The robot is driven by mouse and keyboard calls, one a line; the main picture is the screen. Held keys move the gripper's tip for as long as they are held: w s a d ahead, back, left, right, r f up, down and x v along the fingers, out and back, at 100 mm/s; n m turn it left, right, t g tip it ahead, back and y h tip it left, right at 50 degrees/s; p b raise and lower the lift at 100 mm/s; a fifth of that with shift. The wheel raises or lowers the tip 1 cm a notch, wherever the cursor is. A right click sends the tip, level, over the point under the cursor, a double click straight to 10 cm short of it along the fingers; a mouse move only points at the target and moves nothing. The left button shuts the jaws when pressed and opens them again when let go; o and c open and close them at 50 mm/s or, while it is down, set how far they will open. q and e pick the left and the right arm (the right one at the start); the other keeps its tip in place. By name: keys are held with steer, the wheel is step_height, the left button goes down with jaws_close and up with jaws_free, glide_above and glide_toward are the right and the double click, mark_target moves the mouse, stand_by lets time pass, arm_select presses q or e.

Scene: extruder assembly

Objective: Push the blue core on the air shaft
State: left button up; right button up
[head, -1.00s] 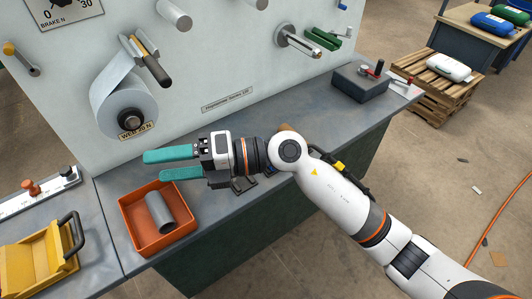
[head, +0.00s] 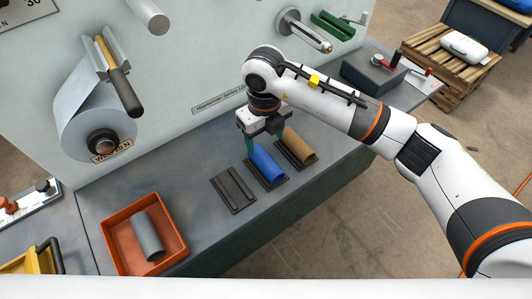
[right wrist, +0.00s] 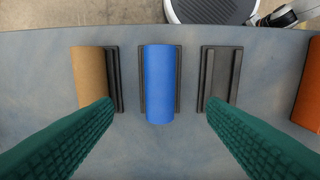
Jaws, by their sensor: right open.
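The blue core (head: 268,164) lies in a dark cradle on the grey bench. It also shows in the right wrist view (right wrist: 159,82), between the two fingers. My right gripper (head: 265,141) points down over the blue core, with its green fingers open, one toward each side of it. The fingers are apart from the core in the right wrist view, and nothing is held. The air shaft (head: 308,37), a metal shaft with a shiny end, sticks out bare from the machine's panel. My left gripper is not in view.
A brown core (head: 299,149) sits in the cradle on one side of the blue one, and an empty cradle (head: 233,190) is on the other. An orange bin (head: 176,257) holds a grey core (head: 148,238). A dark block (head: 374,73) stands at the bench's far end.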

mark_target(266, 159)
steer(key=f, duration=0.4)
steer(key=shift+s, duration=0.25)
steer(key=shift+w+f, duration=0.1)
steer(key=shift+f, duration=0.15)
step_height(266, 159, down, 4)
steer(key=shift+f+p, duration=0.1)
steer(key=shift+p, duration=0.5)
steer(key=shift+w+d+f, duration=0.1)
steer(key=shift+f, duration=0.35)
steer(key=c, duration=1)
step_height(266, 159, up, 10)
steer(key=shift+r+b, duration=0.1)
steer(key=shift+b, duration=0.3)
steer(key=shift+c, duration=0.2)
steer(key=o, duration=0.3)
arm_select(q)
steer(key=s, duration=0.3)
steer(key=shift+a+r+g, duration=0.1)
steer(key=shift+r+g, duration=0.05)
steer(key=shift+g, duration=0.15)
arm_select(e)
steer(key=c, duration=0.3)
